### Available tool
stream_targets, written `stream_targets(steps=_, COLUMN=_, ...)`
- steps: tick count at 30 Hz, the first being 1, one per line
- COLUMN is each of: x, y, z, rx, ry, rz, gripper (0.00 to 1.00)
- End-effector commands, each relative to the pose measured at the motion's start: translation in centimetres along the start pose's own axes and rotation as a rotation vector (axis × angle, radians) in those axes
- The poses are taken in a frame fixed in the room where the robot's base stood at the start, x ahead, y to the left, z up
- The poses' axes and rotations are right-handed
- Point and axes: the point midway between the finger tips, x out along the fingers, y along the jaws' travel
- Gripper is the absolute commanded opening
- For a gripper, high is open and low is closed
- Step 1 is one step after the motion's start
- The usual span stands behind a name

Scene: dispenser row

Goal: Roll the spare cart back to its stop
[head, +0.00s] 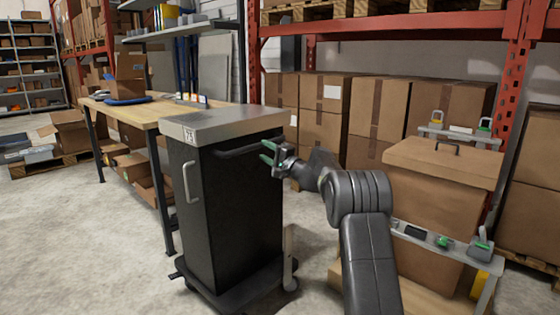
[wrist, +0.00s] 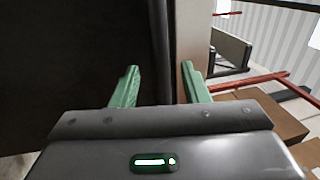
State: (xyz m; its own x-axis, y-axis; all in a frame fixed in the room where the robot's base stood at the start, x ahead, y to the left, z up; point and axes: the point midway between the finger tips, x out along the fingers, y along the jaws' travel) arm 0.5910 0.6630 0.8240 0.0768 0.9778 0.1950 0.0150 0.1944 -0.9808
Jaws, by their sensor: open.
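The cart (head: 230,210) is a tall black cabinet on a low wheeled base, with a grey top and a number tag. It stands upright on the floor, left of my arm. A dark bar handle (head: 238,152) runs under its top edge on the face towards my gripper; a pale grip (head: 190,182) is on another face. My gripper (head: 267,152) is open, its green fingertips at the bar's right part. In the wrist view, the dark cart body fills the left, and a dark strip lies between the open fingers (wrist: 160,75); contact is unclear. I cannot make out the stop for certain.
A pale post (head: 288,250) rises by the cart's right base corner. A wooden workbench (head: 145,112) stands behind left. Stacked boxes (head: 320,120) fill the rack behind. A lidded carton (head: 436,195) on a stand is right of my arm. Floor at the left front is clear.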

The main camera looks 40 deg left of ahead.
Motion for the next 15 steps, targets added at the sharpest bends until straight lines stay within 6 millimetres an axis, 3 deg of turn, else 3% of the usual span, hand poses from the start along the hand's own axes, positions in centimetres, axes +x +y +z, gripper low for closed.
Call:
stream_targets(steps=9, x=-5.0, y=-0.2, z=0.0, rx=0.000, ry=0.002, rz=-0.001, gripper=0.41)
stream_targets(steps=15, x=-6.4, y=-0.1, z=0.0, rx=-0.001, ry=0.000, rz=-0.001, gripper=0.41)
